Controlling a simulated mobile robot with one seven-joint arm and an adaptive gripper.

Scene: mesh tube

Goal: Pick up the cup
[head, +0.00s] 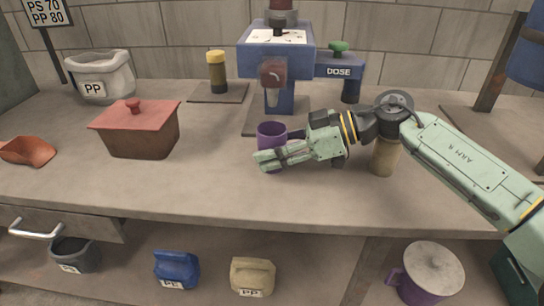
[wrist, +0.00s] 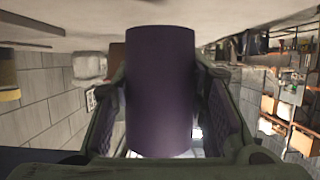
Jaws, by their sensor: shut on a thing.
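A purple cup (head: 271,133) stands upright on the workbench in the head view, in front of the blue machine. My gripper (head: 268,158) reaches it from the right, with its pale green fingers around the cup's sides. In the wrist view the cup (wrist: 160,90) fills the middle, between the two fingers of my gripper (wrist: 163,115). The gripper is shut on the cup. The fingers hide the cup's lower part in the head view, and I cannot tell whether its base touches the bench.
The blue machine (head: 276,60) stands behind the cup. A tan cylinder (head: 384,157) stands under my arm. A brown box with a red lid (head: 140,130) and a red scoop (head: 28,151) are to the left. A purple lidded mug (head: 425,280) is below, at the right. The bench front (head: 200,190) is clear.

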